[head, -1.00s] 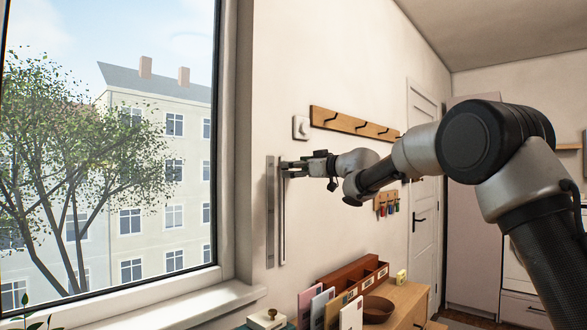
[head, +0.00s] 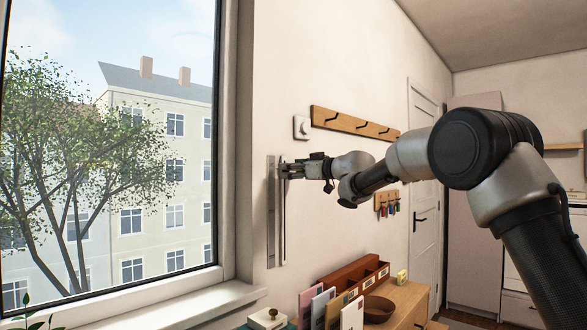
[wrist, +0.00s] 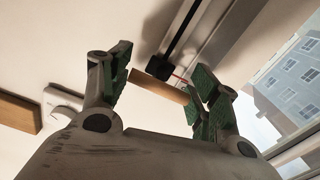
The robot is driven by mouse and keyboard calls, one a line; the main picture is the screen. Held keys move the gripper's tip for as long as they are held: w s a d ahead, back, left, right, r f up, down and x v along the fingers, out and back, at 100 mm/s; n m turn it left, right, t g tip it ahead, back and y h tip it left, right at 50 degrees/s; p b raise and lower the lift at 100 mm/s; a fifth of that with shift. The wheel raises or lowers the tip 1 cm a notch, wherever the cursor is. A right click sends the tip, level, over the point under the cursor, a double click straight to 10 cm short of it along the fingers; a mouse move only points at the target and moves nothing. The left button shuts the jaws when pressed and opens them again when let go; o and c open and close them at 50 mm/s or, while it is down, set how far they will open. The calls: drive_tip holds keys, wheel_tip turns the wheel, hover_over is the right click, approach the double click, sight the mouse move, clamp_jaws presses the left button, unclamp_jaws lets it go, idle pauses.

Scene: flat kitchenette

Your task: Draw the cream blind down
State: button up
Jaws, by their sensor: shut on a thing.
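My gripper (head: 290,170) is at a vertical metal rail (head: 271,225) on the wall just right of the window. In the wrist view my gripper (wrist: 160,82) has its green-padded fingers at either end of a short wooden handle (wrist: 158,86), and it is shut on that handle. The handle sits by a dark slider (wrist: 180,68) on the rail. In the head view the gripper hides the handle. The cream blind itself does not show; the visible part of the window (head: 110,130) is uncovered.
A hook rail (head: 352,123) and a white wall knob (head: 301,127) are on the wall above my gripper. Below stand a letter rack (head: 350,282), a brown bowl (head: 377,308) and upright envelopes. The window sill (head: 190,305) juts out at lower left.

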sight(284, 244)
wheel_tip(284, 244, down, 26)
drive_tip(key=shift+s+a+r, duration=0.1)
drive_tip(key=shift+r, duration=0.15)
drive_tip(key=o, duration=1.3)
drive_tip(key=v, duration=1.2)
